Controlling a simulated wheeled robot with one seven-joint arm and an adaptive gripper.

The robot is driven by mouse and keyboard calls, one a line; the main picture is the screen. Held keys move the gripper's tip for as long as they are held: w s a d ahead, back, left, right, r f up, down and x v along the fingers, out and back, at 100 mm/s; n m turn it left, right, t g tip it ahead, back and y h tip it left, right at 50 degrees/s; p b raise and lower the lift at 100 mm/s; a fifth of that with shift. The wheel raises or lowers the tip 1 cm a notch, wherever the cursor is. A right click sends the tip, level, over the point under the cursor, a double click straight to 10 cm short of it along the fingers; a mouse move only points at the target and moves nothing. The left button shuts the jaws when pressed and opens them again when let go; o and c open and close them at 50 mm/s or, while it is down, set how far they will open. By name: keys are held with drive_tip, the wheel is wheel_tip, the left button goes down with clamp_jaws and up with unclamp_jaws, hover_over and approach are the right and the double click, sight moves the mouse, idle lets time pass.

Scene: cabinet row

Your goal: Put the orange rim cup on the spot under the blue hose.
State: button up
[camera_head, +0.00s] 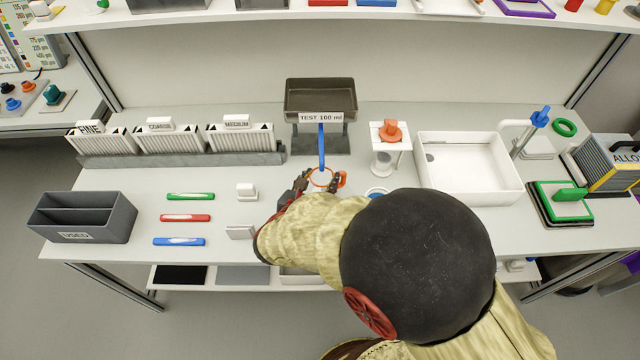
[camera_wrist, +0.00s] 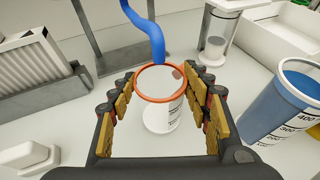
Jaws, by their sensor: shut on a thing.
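The orange rim cup (camera_head: 321,178) is a clear-to-white cup with markings; its orange rim also shows in the wrist view (camera_wrist: 168,97). My gripper (camera_head: 322,181) is shut on it, with one finger on each side, as the wrist view (camera_wrist: 164,92) shows. The blue hose (camera_head: 321,147) hangs from the dark tank labelled TEST 100 ml (camera_head: 321,118). In the wrist view the hose's lower end (camera_wrist: 157,55) comes down at the cup's far rim. I cannot tell whether the cup's base touches the table.
A cup of blue liquid (camera_wrist: 285,105) stands close to the right of my gripper. A white stand with an orange top (camera_head: 391,140) and a white tray (camera_head: 470,165) lie further right. Labelled filter racks (camera_head: 170,145) stand left. A small white block (camera_wrist: 28,158) is near left.

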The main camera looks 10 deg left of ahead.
drive_tip(key=shift+f, duration=0.55)
drive_tip(key=shift+f, duration=0.15)
drive_tip(key=o, duration=1.4)
drive_tip(key=shift+o, duration=0.2)
drive_tip(key=shift+r, duration=0.25)
drive_tip(key=p+v, duration=0.3)
drive_tip(key=v, duration=0.9)
drive_tip(key=shift+f, duration=0.15)
